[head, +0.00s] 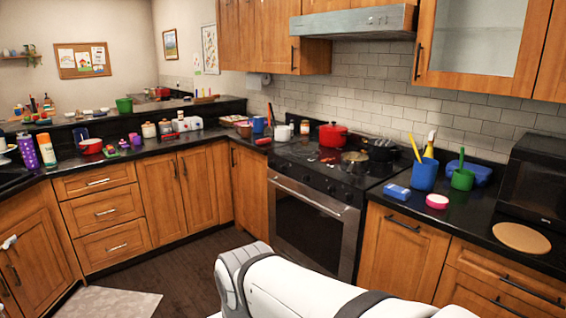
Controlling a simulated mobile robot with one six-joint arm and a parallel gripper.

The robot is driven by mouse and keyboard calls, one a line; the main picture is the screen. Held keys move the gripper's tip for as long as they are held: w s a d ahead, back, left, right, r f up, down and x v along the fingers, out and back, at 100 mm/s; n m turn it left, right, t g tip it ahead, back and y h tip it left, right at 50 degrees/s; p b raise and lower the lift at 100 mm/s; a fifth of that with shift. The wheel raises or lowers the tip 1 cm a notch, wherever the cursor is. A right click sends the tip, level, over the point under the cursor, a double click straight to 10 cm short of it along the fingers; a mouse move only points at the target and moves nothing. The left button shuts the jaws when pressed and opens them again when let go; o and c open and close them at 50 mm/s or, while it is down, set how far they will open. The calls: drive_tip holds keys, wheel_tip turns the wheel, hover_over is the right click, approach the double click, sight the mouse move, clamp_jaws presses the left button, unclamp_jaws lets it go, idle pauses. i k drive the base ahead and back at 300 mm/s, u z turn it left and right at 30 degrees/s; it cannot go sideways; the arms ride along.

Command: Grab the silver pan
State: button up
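A small shiny pan (354,157), silvery with a warm brownish reflection, appears to sit on the black stovetop (312,163), near its middle right. It is small in the head view, and I cannot make out its handle clearly. A dark pan (381,151) stands just right of it, and a red pot (332,135) stands behind it to the left. My white arm crosses the bottom of the view, in front of and below the stove. My gripper is not in view.
The oven (312,216) is shut below the stovetop. Right of the stove are a blue sponge-like box (397,192), a pink-and-white round item (437,201), a blue utensil cup (424,175) and a microwave (535,180). Several items crowd the left counter. The range hood (353,22) hangs above.

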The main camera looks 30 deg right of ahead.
sight(352, 167)
drive_tip(key=z, duration=1.3)
drive_tip(key=i, duration=2.3)
drive_tip(key=z, duration=0.75)
